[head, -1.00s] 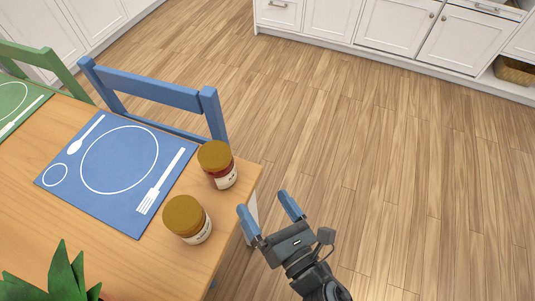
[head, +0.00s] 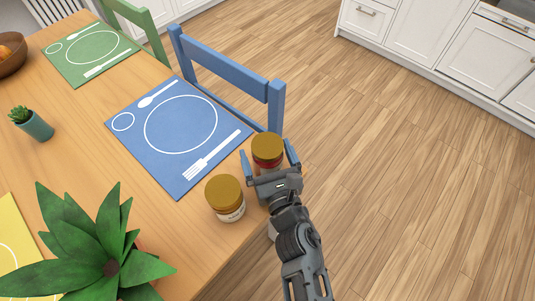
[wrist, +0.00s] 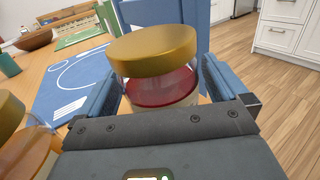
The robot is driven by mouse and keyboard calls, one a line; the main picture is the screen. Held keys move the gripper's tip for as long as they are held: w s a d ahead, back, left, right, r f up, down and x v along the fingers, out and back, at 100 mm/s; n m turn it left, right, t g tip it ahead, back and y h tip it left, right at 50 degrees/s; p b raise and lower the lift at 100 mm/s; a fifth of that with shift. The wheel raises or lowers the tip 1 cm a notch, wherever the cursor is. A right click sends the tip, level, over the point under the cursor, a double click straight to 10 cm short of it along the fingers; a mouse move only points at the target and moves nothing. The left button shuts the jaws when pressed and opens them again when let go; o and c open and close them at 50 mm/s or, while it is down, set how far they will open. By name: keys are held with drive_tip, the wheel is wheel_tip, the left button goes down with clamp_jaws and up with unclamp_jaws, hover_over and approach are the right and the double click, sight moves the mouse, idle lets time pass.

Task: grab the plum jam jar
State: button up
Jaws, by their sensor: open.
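A jar with a gold lid and dark red contents (head: 267,145) stands upright near the table's corner; it looks like the plum jam jar, though its label cannot be read. My gripper (head: 266,152) is open, with one blue finger on each side of this jar. In the wrist view the jar (wrist: 155,52) fills the space between the fingers, and the gripper body hides its lower part. Whether the fingers touch it, I cannot tell. A second gold-lidded jar (head: 224,192) stands just left of my gripper; its amber contents show in the wrist view (wrist: 38,145).
A blue placemat (head: 150,160) lies left of the jars on the wooden table (head: 75,145). A blue chair (head: 225,80) stands behind the table edge. A leafy plant (head: 100,255) is at the front left. Open floor lies to the right.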

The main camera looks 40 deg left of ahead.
drive_tip(key=shift+w+a, duration=0.1)
drive_tip(key=shift+a, duration=0.05)
drive_tip(key=c, duration=1.3)
